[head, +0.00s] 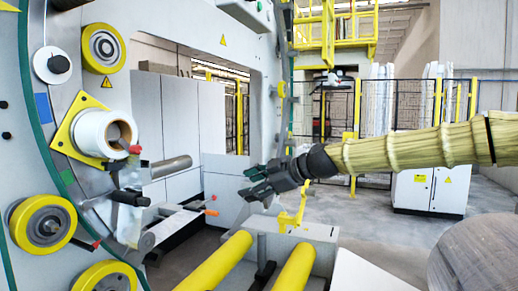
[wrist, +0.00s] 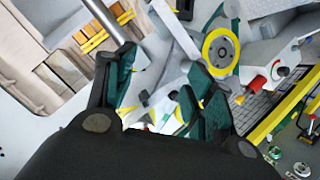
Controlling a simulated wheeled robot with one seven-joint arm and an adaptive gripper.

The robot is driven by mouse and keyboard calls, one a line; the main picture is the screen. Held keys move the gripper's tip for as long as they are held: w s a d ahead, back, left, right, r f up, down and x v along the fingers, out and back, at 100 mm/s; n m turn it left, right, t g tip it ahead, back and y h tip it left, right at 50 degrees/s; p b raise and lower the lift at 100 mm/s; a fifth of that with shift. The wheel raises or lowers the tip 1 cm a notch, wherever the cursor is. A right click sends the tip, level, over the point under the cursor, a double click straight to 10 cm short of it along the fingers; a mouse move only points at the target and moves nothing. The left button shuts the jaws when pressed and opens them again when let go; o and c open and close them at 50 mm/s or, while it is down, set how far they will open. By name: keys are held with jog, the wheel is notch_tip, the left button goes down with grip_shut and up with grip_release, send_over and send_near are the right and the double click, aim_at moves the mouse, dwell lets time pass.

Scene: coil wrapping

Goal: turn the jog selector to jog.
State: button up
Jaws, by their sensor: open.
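The wrapping machine's ring (head: 45,150) fills the left, with yellow rollers (head: 42,224) and a white film roll (head: 104,132). Yellow bars (head: 222,260) lie low in front. A round grey coil (head: 475,255) is at lower right. A mesh fence (head: 405,110) stands behind. Open floor lies right of centre.

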jog(key=s+d+r+n+y+p, duration=0.1)
jog(key=s+d+r+n, duration=0.15)
jog(key=r, duration=1.05)
jog(key=s+d+r+n+y, duration=0.2)
jog(key=r+n, duration=0.1)
jog(key=r, duration=1)
jog(key=s+d+r+n+y, duration=0.1)
jog(key=s+d+r+n, duration=0.1)
jog(key=s+r, duration=0.35)
jog(key=s+d+r+n+p, duration=0.1)
jog(key=s+d+r+n, duration=0.15)
jog(key=r, duration=0.65)
jog(key=s+d+r+n+y, duration=0.1)
jog(key=s+d+r, duration=0.2)
jog(key=r, duration=0.4)
jog(key=p+x, duration=0.4)
jog(key=x, duration=0.7)
jog(key=shift+n+p, duration=0.3)
jog(key=shift+p, duration=0.1)
grip_shut()
